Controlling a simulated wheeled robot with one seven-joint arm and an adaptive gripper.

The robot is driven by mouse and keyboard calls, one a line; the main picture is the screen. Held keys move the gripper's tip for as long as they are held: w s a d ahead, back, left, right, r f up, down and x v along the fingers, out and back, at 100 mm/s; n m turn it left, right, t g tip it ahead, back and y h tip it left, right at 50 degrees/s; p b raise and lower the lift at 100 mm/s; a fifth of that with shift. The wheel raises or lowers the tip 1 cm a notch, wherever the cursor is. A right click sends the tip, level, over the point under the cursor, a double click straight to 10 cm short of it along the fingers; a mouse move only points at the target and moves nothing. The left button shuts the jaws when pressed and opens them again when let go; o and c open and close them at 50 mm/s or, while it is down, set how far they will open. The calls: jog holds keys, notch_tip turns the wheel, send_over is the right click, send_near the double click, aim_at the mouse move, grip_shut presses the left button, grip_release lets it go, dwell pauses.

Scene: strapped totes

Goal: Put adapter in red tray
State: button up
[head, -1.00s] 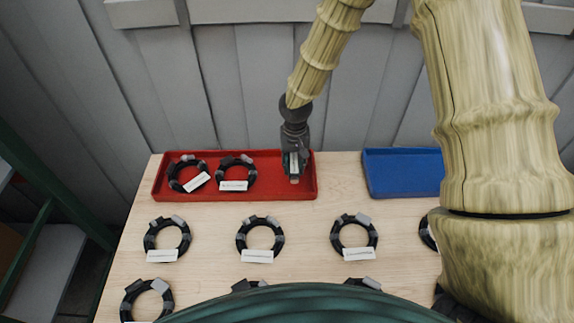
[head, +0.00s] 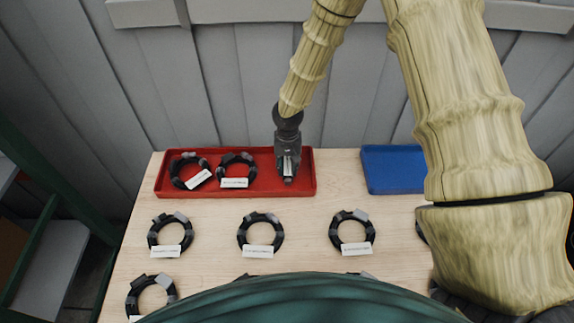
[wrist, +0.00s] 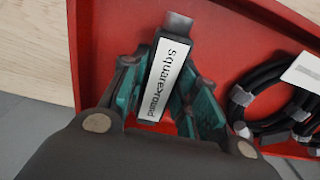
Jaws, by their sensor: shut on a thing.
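The adapter (wrist: 168,80) is a small dark piece with a grey metal end and a white label reading "square>round". My gripper (wrist: 160,98) is shut on it, with teal finger pads on both sides. In the head view my gripper (head: 288,172) points down over the right part of the red tray (head: 307,180), with the adapter (head: 288,180) between its fingers. In the wrist view the red tray (wrist: 100,30) lies under the adapter. I cannot tell whether the adapter touches the tray floor.
Two black coiled cables with white tags, one at the left (head: 188,171) and one beside it (head: 237,170), lie in the red tray. A blue tray (head: 392,170) stands to the right. Several more coils lie in rows in front. A grey panelled wall (head: 230,90) rises behind.

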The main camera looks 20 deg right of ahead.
aim_at(288, 165)
jog(key=shift+f, duration=0.4)
jog(key=o, duration=1.1)
jog(key=shift+r, duration=0.6)
jog(key=shift+w+r, duration=0.1)
jog(key=shift+r, duration=0.1)
jog(key=shift+r+b, duration=1.4)
jog(key=shift+r, duration=4.2)
jog(key=shift+r, duration=0.1)
